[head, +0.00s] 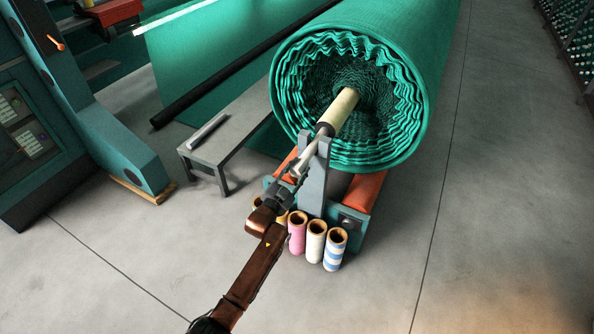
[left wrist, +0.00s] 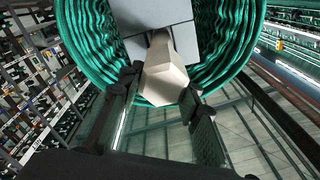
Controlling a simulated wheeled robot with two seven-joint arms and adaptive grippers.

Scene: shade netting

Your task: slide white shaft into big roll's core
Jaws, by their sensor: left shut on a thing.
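The big roll (head: 425,110) of crinkled green netting lies with its open end facing me. Its pale cream core (head: 342,106) sticks out of the middle and has a dark near end. My left gripper (head: 297,168) is shut on the near part of the white shaft (head: 308,154), which points up toward the core's end. In the left wrist view the shaft (left wrist: 165,78) sits between the fingers (left wrist: 162,95). The grey forked stand (head: 314,182) is close beside the shaft. I cannot tell whether the shaft's far tip is inside the core. My right gripper is not in view.
Several yarn tubes, including a striped one (head: 335,250), stand on the floor before the roll's orange and teal cradle (head: 352,222). A low grey bench (head: 225,140) with a light rod (head: 207,132) is on the left. A teal machine (head: 100,140) stands further left. Floor at right is clear.

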